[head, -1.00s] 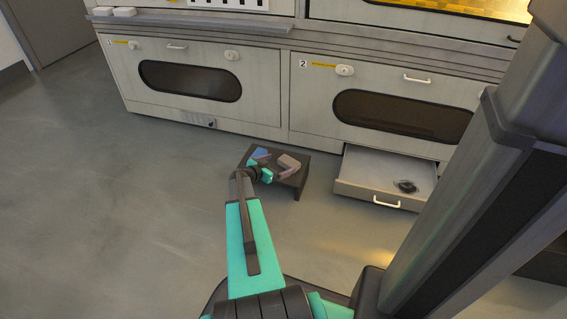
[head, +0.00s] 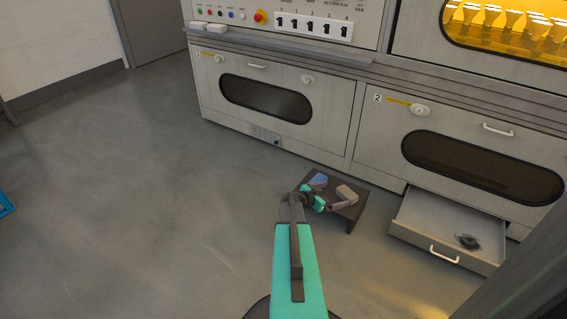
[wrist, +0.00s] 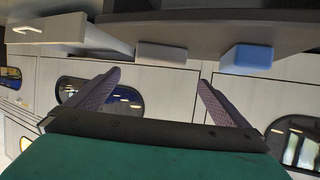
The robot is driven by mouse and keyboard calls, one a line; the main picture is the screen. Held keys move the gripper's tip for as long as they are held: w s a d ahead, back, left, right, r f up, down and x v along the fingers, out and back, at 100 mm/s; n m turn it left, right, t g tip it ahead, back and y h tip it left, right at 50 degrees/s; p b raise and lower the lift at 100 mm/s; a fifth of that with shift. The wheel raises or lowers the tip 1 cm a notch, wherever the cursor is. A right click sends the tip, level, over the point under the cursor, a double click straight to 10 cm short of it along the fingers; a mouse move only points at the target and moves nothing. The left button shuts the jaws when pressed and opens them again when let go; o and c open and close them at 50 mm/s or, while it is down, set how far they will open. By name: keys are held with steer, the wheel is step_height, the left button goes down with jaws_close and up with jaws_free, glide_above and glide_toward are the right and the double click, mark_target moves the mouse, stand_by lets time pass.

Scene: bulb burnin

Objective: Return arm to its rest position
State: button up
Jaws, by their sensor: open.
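My gripper (head: 328,195) is at the end of my teal arm, beside a low dark stand (head: 349,216) on the floor. In the wrist view, my gripper (wrist: 158,80) shows two mauve fingers spread wide with nothing between them. On the stand are a blue block (head: 319,180) and a beige-pink block (head: 347,192). The blue block (wrist: 246,57) and the pinkish block (wrist: 161,53) also show in the wrist view, which is upside down. Both are apart from the fingers there.
An open drawer (head: 413,231) with a dark coiled item (head: 467,241) juts out right of the stand. Cabinets with oval windows (head: 265,97) line the back. A control panel (head: 270,14) is above.

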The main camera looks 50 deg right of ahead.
steer(key=w+a+r+n+t+p, duration=0.2)
steer(key=w+a+r+p, duration=0.2)
steer(key=w+a+p, duration=0.6)
steer(key=w+a+r+n+t+p, duration=0.2)
steer(key=w+a+r+p, duration=0.3)
steer(key=w+a+p, duration=0.5)
steer(key=s+a+r+n+y+p, duration=0.15)
steer(key=a+p, duration=0.25)
steer(key=a, duration=0.7)
steer(key=s+a+r+n+y+p, duration=0.1)
steer(key=a+r+n+y+p, duration=0.15)
steer(key=a, duration=0.85)
steer(key=s+a+r+n+g+y+p, duration=0.1)
steer(key=s+a+n+y+p, duration=0.2)
steer(key=s+a, duration=0.3)
steer(key=s+a+r+n+g+y+p, duration=0.2)
steer(key=s+a+n, duration=0.4)
steer(key=a, duration=0.7)
steer(key=s+a+r+n+g+y+p, duration=0.2)
steer(key=s+a+n+y+p, duration=0.1)
steer(key=s+a, duration=0.5)
steer(key=shift+s+a+r+n+y+p, duration=0.2)
steer(key=shift+a+r+n+y+p, duration=0.1)
steer(key=shift+a+n+p, duration=0.6)
